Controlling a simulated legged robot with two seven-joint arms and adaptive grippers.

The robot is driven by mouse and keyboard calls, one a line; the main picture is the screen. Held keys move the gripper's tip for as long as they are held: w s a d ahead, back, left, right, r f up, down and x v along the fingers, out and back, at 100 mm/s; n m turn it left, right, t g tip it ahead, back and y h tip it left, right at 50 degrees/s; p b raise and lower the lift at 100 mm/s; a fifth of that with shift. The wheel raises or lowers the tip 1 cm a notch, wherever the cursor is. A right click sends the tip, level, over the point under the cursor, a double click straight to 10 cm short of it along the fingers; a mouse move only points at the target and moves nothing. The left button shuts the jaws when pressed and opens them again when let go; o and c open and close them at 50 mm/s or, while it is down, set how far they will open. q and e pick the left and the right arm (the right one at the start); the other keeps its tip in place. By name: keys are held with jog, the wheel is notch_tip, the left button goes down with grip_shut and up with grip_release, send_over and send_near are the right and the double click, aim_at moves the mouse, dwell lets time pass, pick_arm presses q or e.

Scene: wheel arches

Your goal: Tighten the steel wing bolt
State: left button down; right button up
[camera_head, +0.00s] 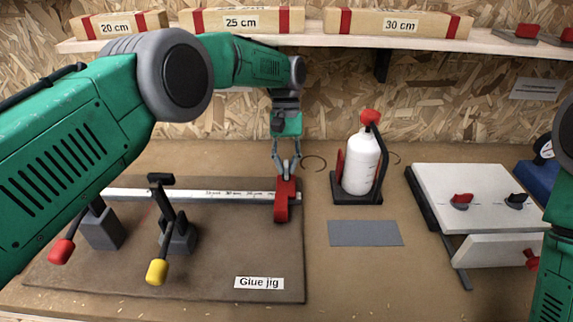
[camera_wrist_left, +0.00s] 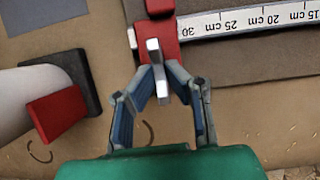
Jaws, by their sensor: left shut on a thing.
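The steel wing bolt (camera_wrist_left: 154,55) is a pale flat-winged piece at the red clamp block (camera_wrist_left: 171,50) in the left wrist view. The block (camera_head: 282,206) sits at the right end of the steel ruler bar (camera_head: 190,195) on the glue jig board (camera_head: 120,272). My left gripper (camera_head: 286,172) comes down over the block from behind. Its fingers (camera_wrist_left: 162,76) are shut on the wing bolt, one on each side. In the head view the fingers mostly hide the bolt. My right gripper is out of view; only a green part of that arm shows at the right edge.
A white bottle (camera_head: 361,162) in a dark stand is right of the block. A grey pad (camera_head: 365,233) lies in front of it. A white box with knobs (camera_head: 480,185) stands further right. Yellow- and red-tipped clamp levers stick out at the jig's front left. A shelf (camera_head: 330,40) runs above.

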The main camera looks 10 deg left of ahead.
pick_arm(q)
jog(key=c, duration=1.6)
grip_release()
jog(key=shift+w+r, duration=0.1)
jog(key=shift+d, duration=0.1)
